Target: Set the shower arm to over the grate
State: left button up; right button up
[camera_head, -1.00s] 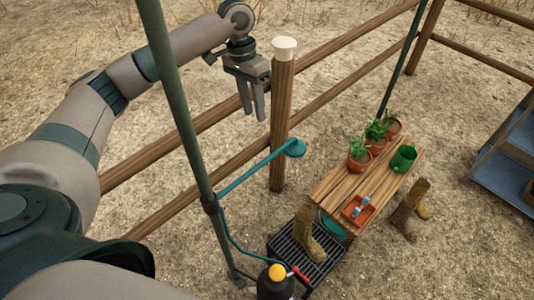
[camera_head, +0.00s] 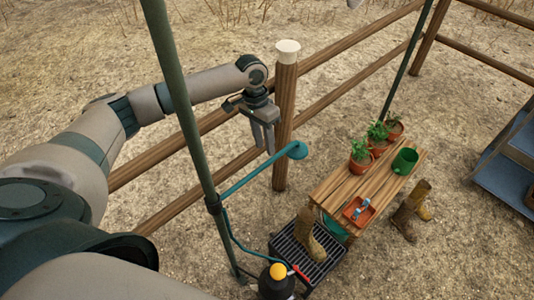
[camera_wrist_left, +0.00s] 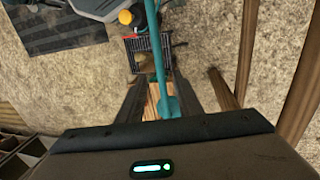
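The teal shower arm (camera_head: 252,174) reaches from a clamp on the green pole (camera_head: 187,110) to a round shower head (camera_head: 297,150). It points toward the fence post, off to the side of the black grate (camera_head: 285,247) on the ground. A brown boot (camera_head: 307,235) stands on the grate. My left gripper (camera_head: 264,150) points down close to the shower arm near its head, open and empty. In the left wrist view, the shower arm (camera_wrist_left: 154,40) runs between the two fingers; contact cannot be told. My right gripper is not in view.
A wooden bench (camera_head: 345,180) holds potted plants (camera_head: 377,133), a green mug-like pot (camera_head: 404,160) and a red tray (camera_head: 358,211). A fence post (camera_head: 284,110) stands right behind my left gripper. A black tank with a yellow cap (camera_head: 278,272) is beside the grate.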

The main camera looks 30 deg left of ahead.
aim_at(268, 161)
pick_arm(q)
jog(key=shift+s+d+f+p, duration=0.1)
jog(key=shift+d+f+p, duration=0.1)
jog(key=shift+f, duration=0.75)
jog(key=shift+s+d+f+p, duration=0.1)
jog(key=shift+d+f+p, duration=0.05)
jog(key=shift+f, duration=0.85)
jog(key=shift+d+f+p, duration=0.2)
jog(key=shift+f, duration=0.75)
jog(key=shift+c, duration=0.6)
grip_shut()
